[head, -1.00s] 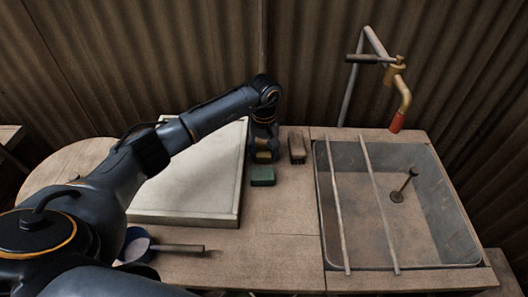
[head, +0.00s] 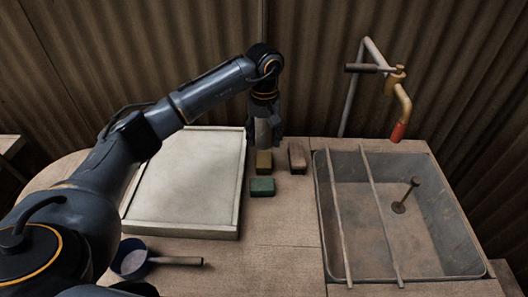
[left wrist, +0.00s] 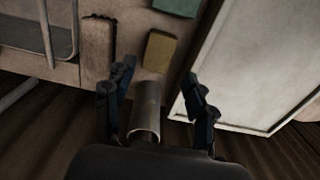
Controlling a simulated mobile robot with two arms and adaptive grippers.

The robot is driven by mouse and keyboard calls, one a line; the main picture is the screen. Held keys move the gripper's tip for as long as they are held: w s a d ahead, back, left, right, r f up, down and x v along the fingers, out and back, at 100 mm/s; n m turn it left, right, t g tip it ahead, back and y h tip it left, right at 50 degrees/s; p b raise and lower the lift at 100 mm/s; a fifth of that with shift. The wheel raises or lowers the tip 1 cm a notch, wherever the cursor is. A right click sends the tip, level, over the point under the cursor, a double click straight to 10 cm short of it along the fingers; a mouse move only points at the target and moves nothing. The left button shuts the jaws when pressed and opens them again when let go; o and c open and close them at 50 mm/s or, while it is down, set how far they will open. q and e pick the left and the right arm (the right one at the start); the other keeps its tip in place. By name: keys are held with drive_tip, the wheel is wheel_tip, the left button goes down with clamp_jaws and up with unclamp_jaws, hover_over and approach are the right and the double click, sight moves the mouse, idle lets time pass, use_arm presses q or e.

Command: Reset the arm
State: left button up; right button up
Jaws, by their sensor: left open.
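My left gripper (head: 266,138) is open, pointing down above the back edge of the table, behind a yellow block (head: 264,162). The left wrist view shows its two dark fingers (left wrist: 160,80) spread apart. A grey metal cylinder (left wrist: 146,108) lies between them in that view; it also shows at the gripper in the head view (head: 263,132). I cannot tell whether anything touches it. The yellow block shows beyond the fingertips in the wrist view (left wrist: 160,51). My right gripper is not in view.
A green block (head: 262,187) and a brown brush (head: 297,158) lie near the yellow block. A pale framed board (head: 185,180) is at left, a dark pan (head: 131,262) in front of it. A sink (head: 455,235) with two bars and a faucet (head: 403,105) are at right.

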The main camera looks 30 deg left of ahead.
use_arm(q)
wheel_tip(320, 180, up, 2)
drive_tip(key=shift+r, duration=0.1)
idle(0.5)
